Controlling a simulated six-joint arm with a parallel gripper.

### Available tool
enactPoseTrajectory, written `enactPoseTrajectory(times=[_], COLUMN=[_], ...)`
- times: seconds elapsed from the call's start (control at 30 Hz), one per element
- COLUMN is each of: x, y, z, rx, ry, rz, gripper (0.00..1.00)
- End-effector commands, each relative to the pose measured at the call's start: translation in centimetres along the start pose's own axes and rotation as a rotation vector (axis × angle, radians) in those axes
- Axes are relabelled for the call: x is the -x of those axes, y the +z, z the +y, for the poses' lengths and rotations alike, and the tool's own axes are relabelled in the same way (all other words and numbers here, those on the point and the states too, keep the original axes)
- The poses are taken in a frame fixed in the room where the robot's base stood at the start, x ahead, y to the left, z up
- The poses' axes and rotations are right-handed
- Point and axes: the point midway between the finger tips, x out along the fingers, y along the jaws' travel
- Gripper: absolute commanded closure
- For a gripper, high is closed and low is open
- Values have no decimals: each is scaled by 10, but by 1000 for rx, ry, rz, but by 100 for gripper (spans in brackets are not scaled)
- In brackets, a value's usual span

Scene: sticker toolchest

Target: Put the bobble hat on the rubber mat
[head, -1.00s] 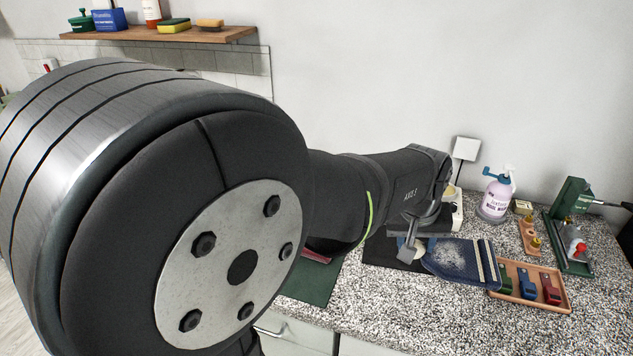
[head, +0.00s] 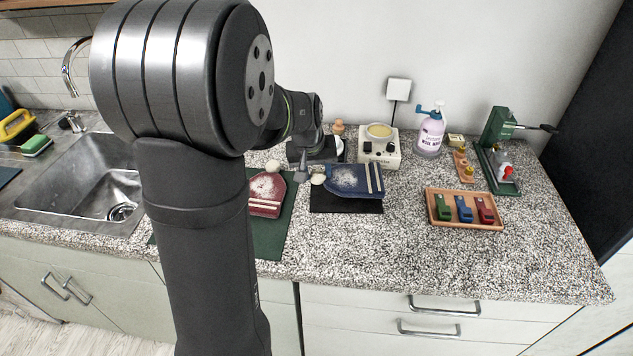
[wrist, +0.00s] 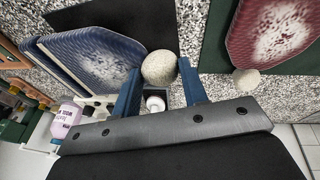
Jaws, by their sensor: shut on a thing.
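A blue bobble hat (head: 350,179) with a cream pompom and two pale stripes is over the back part of the black mat (head: 345,205). I cannot tell whether it touches the mat. My gripper (head: 308,176) is at the hat's pompom end. In the wrist view the two fingers of my gripper (wrist: 160,88) are on either side of the round pompom, shut on it. The blue hat (wrist: 100,55) stretches left from there, with the black mat (wrist: 125,18) beyond it. A red bobble hat (head: 264,196) lies on a dark green mat (head: 270,238) to the left.
Behind stand a cream device (head: 378,150) with a round top and a purple-white spray bottle (head: 431,132). A wooden tray (head: 466,224) with coloured blocks and a green press (head: 497,150) are at the right. The sink (head: 80,180) is left. The front right counter is clear.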

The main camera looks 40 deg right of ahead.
Motion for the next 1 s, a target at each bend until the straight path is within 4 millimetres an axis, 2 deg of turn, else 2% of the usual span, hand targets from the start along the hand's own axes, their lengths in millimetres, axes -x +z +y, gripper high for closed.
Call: enactPoseTrajectory(times=[0.33,0.7,0.73,0.8,1.0], x=[-38,-42,-41,-41,-41], y=[9,10,10,10,10], z=[-7,-7,-7,-7,-7], rx=[0,0,0,0,0], ry=[-1,0,0,0,0], rz=[-3,-1,-1,-1,-1], gripper=[84,84,55,41,39])
